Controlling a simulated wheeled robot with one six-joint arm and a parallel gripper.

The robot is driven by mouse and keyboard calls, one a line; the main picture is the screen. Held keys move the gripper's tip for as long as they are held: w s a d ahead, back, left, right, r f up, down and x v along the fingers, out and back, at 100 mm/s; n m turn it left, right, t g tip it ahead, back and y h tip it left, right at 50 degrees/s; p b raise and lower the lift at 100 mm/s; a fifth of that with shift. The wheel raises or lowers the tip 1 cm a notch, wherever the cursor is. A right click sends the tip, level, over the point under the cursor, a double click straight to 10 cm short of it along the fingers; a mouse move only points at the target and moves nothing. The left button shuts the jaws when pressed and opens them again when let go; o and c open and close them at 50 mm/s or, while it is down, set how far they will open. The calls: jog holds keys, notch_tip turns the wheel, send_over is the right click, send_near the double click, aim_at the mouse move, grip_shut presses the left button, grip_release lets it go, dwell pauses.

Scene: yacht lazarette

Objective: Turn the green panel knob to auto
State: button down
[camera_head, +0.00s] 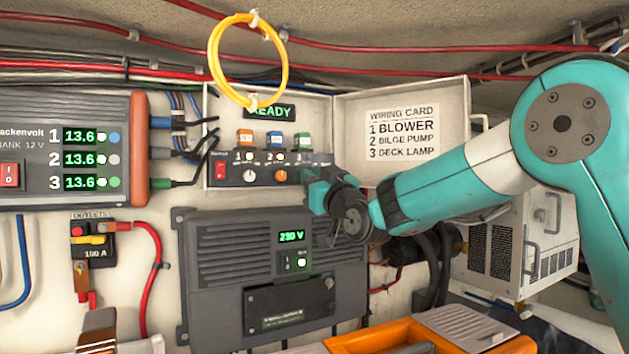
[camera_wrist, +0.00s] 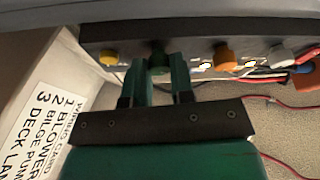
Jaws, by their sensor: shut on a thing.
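The dark control panel (camera_head: 228,173) sits in an open white box on the wall. In the wrist view the green knob (camera_wrist: 157,58) stands between the two fingers of my gripper (camera_wrist: 160,66), which is shut on it. In the head view my gripper (camera_head: 311,179) covers the right part of the panel and hides the green knob. A white knob (camera_head: 250,176) and an orange knob (camera_head: 281,176) show left of it. The green knob's pointer and position marks cannot be made out.
A green READY display (camera_head: 270,112) is above the panel. The open lid carries a wiring card (camera_head: 402,132). A grey inverter (camera_head: 220,290) is below, a battery bank (camera_head: 60,110) is at left, and a yellow cable loop (camera_head: 213,60) hangs above.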

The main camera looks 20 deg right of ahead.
jog(key=m+h+b, duration=0.1)
jog(key=m, duration=0.1)
jog(key=m+h+b, duration=0.1)
jog(key=m+b, duration=0.1)
jog(key=m+h+b, duration=0.1)
jog(key=m+b, duration=0.1)
jog(key=shift+a+f+m+t+h, duration=0.15)
jog(key=shift+f+m+t+h, duration=0.15)
jog(key=shift+m+h, duration=0.1)
jog(key=m+h+b, duration=0.1)
jog(key=m+b, duration=0.2)
jog(key=shift+r+h, duration=0.1)
jog(key=shift+h, duration=0.2)
jog(key=shift+r+m+h+b, duration=0.15)
jog(key=shift+m+h+b, duration=0.25)
jog(key=shift+m+b, duration=0.35)
jog(key=shift+r+m, duration=0.1)
jog(key=shift+m, duration=0.25)
jog(key=c, duration=1)
grip_release()
jog(key=shift+s, duration=0.1)
